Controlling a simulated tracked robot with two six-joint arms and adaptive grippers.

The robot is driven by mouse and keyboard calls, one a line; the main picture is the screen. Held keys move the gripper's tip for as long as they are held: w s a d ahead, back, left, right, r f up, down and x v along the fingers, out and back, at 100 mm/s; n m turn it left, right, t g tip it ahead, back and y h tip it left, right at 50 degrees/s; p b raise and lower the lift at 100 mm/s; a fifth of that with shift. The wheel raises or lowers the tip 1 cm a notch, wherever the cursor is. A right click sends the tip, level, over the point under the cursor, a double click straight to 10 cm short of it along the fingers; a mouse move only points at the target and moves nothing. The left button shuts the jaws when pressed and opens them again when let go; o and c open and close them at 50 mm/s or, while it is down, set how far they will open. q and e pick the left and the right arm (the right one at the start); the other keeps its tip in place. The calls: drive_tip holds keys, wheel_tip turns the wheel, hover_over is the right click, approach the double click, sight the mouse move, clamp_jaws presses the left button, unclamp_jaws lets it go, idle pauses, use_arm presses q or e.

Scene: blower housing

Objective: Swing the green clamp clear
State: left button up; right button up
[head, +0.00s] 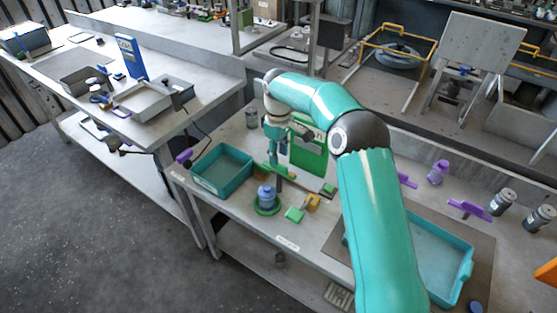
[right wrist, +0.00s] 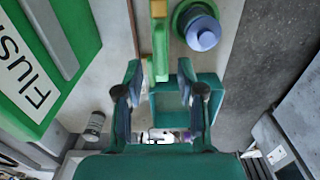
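The green clamp (head: 285,173) shows in the head view as a narrow green arm, partly hidden by my right gripper. In the right wrist view its green bar (right wrist: 160,55) reaches down from the top, its end between the fingers. My right gripper (head: 274,158) points down just above it. In the right wrist view the two fingers of this gripper (right wrist: 160,80) stand apart, with gaps visible on both sides of the bar. Contact below the fingertips cannot be told. My left gripper is not in view.
A blue-capped part (head: 266,194) stands in a green round holder beside the clamp. A teal bin (head: 222,185) is left, another teal tray (head: 452,290) right. A green panel (head: 308,158) stands behind. A yellow block (head: 313,203) and a green piece (head: 294,215) are near the front edge.

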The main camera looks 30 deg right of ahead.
wheel_tip(320, 180, up, 8)
idle(0.7)
